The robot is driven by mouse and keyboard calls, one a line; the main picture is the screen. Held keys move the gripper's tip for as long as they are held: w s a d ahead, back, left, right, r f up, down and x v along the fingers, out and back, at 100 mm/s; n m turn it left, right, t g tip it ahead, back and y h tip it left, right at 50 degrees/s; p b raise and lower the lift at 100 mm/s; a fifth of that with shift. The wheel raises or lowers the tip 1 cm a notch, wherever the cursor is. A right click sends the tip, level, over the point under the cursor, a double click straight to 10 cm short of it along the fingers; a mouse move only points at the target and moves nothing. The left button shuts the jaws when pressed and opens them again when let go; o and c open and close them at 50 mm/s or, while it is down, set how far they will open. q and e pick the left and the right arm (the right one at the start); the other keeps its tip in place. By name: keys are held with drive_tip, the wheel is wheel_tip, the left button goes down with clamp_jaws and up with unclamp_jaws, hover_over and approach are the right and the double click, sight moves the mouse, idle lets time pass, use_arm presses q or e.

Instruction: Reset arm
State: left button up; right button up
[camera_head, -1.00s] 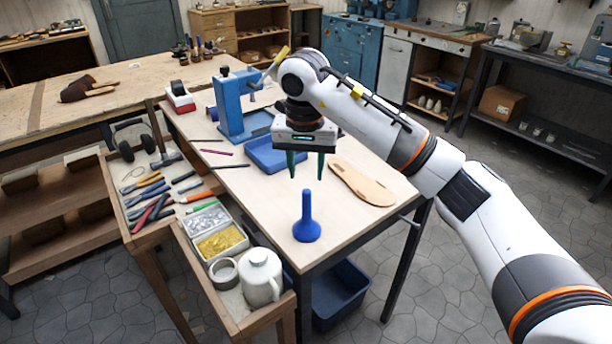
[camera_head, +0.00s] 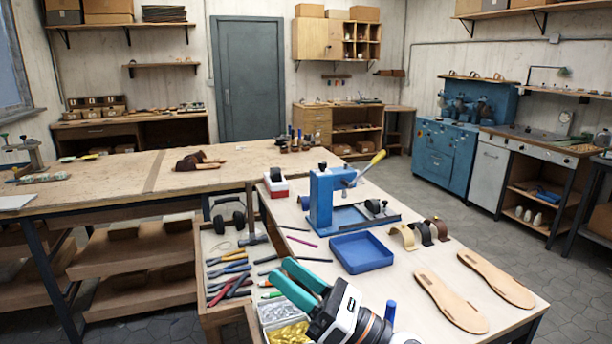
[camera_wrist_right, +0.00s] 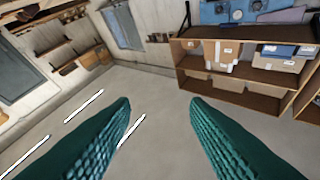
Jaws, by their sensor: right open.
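My right gripper (camera_head: 280,261) is at the bottom middle of the head view, low in front of the bench, with its teal fingers pointing up and to the left. In the right wrist view its two fingers (camera_wrist_right: 160,102) stand wide apart with nothing between them. Its white and black body hides part of the bench edge. My left gripper is in neither view.
The workbench (camera_head: 432,252) bears a blue press (camera_head: 322,200), a blue tray (camera_head: 361,252), sandal soles (camera_head: 452,303) and an upright blue tool (camera_head: 390,309) close to my right arm. Hand tools and a tray of gold pieces (camera_head: 288,334) lie left.

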drive_tip(key=w+d+f+m+t+h, duration=0.1)
drive_tip(key=d+f+m+t+h, duration=0.35)
drive_tip(key=d+m+h, duration=0.6)
drive_tip(key=w+d+f+m+t+h, duration=0.1)
drive_tip(key=d+f+m+t+h, duration=0.4)
drive_tip(key=m, duration=1.1)
drive_tip(key=s+d+f+m+g+h, duration=0.35)
drive_tip(key=f+m+h, duration=0.25)
drive_tip(key=f+m, duration=0.25)
drive_tip(key=s+d+f+m+g, duration=0.2)
drive_tip(key=s+f+m+g, duration=0.2)
drive_tip(key=s+f+g, duration=0.55)
drive_tip(key=s+d+f+m+g, duration=0.1)
drive_tip(key=s+f+m+g, duration=0.35)
drive_tip(key=s, duration=0.95)
wheel_tip(320, 180, down, 28)
drive_tip(key=r, duration=0.1)
drive_tip(key=s+d+f+g, duration=0.1)
drive_tip(key=s+d+f, duration=0.2)
drive_tip(key=s+f, duration=1.3)
drive_tip(key=shift+s+f, duration=0.4)
drive_tip(key=shift+f, duration=0.2)
